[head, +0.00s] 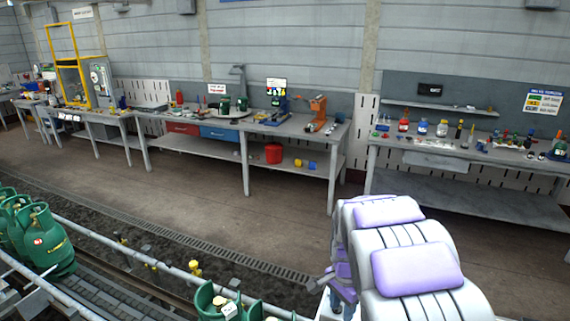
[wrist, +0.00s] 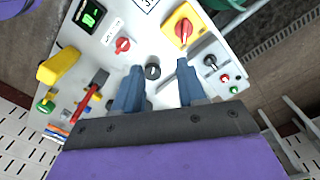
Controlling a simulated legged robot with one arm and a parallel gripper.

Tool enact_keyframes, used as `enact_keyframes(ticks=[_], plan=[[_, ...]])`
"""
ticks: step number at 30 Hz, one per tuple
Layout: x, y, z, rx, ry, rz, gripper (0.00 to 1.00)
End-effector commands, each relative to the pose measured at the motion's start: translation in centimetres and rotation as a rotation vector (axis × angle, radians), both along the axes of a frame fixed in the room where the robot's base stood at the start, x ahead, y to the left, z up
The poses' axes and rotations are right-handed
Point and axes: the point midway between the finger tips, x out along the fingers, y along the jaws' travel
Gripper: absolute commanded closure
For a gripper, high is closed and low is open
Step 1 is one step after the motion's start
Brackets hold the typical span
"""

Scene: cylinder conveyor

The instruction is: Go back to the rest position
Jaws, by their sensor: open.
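My gripper (wrist: 158,85) is open, with its two blue fingers apart, in the wrist view. It is in front of a light grey control panel (wrist: 140,45). A black knob (wrist: 153,71) shows in the gap between the fingers; I cannot tell whether they touch it. The panel also carries a red switch on a yellow plate (wrist: 184,29), a red knob (wrist: 123,44), a red lever (wrist: 97,84) and a yellow part (wrist: 57,67). In the head view my white and purple arm fills the lower right, and the fingers are hidden.
Green gas cylinders (head: 45,240) stand on the conveyor (head: 110,280) at the lower left, with more at the bottom edge (head: 222,303). Workbenches (head: 240,125) with tools line the back wall. A second bench (head: 470,155) stands at the right. The brown floor between is clear.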

Motion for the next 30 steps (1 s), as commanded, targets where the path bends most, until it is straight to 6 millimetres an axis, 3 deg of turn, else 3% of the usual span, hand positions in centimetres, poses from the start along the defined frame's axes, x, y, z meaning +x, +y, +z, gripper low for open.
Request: enact_keyframes(ticks=[9, 15, 30], plan=[[-8.1, -0.2, 4.4, 0.011, 0.033, 0.234, 0.6], [-13.6, 0.0, 6.2, 0.026, 0.056, 0.392, 0.6], [-27.7, 0.7, 7.4, 0.083, 0.109, 0.813, 0.6]])
